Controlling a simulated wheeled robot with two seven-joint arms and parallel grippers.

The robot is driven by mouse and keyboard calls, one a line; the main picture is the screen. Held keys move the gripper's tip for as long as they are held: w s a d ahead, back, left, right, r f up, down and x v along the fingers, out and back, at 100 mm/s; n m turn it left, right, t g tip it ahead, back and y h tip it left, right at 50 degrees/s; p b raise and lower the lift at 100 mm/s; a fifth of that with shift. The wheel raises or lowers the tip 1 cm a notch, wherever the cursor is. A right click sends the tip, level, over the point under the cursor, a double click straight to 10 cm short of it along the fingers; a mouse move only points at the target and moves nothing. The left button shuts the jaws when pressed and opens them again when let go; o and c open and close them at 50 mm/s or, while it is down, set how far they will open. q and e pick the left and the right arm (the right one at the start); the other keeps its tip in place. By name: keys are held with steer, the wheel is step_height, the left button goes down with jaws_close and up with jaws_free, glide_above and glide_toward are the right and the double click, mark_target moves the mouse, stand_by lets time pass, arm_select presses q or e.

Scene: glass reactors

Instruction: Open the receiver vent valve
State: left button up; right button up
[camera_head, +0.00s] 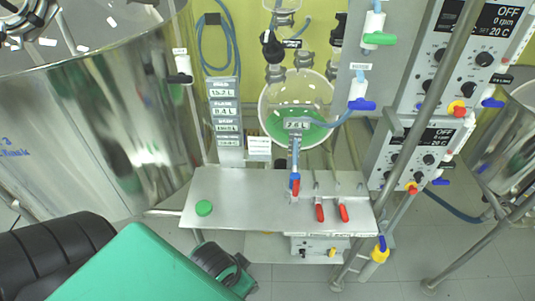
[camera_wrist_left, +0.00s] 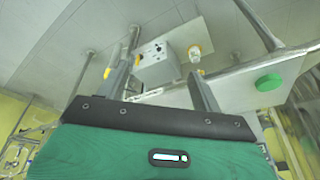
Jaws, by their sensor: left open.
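The receiver (camera_head: 303,95) is a round glass vessel with green liquid, marked 7.6 L, behind the steel bench in the head view. A valve with a blue handle (camera_head: 362,104) sits at its upper right, and one with a green handle (camera_head: 380,38) is higher. A black-handled valve (camera_head: 180,78) is at left. The small labels are too blurred to tell which is the receiver vent. My left gripper (camera_wrist_left: 160,88) is open and empty in the wrist view, its fingers apart, away from these valves. In the head view its fingers are not clearly visible.
A large steel vessel (camera_head: 90,120) stands at left. Control boxes (camera_head: 455,60) and metal poles crowd the right.

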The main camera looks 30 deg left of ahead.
arm_select(q)
steer(key=w+a+r+t, duration=0.1)
steer(key=w+a+t, duration=0.15)
steer(key=w, duration=0.35)
steer(key=w+a+r+t, duration=0.1)
steer(key=w+a, duration=0.2)
steer(key=w, duration=0.4)
steer(key=t+h, duration=0.1)
steer(key=t, duration=1)
glide_toward(265, 38)
steer(key=w+p, duration=0.2)
steer(key=w, duration=0.1)
steer(key=w+p, duration=0.1)
steer(key=w, duration=0.2)
steer(key=w+p, duration=0.2)
steer(key=w, duration=0.1)
steer(key=shift+w+d+r+p, duration=0.15)
steer(key=shift+w+d+p, duration=0.1)
steer(key=shift+d+p, duration=0.1)
steer(key=shift+w, duration=0.85)
steer(key=shift+c, duration=0.5)
steer(key=c, duration=0.9)
steer(key=shift+d, duration=0.1)
